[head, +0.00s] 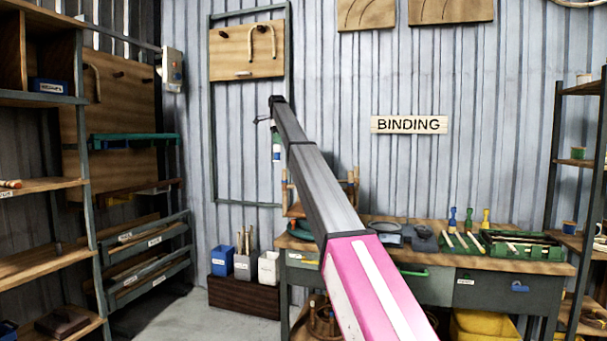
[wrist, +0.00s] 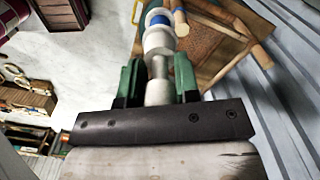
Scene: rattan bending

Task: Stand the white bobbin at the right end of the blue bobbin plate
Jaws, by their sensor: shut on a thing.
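My gripper (wrist: 158,84) has green fingers and is shut on a pale, spool-like piece, seemingly the white bobbin (wrist: 158,42). It has a narrow neck, a wide white part and a blue band beyond; I cannot tell whether the blue belongs to the same piece. In the head view, my gripper (head: 277,137) is raised in front of the corrugated wall, left of the workbench, with white and blue showing just below its green fingers. I cannot make out the blue bobbin plate for certain in either view.
The workbench (head: 545,266) holds a green tray (head: 520,252) and several coloured upright pieces. A dark rack (head: 552,150) at the right bears small spools, one blue (head: 569,227). A rattan frame (wrist: 240,50) lies beyond my gripper. Bins (head: 268,268) stand left of the bench.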

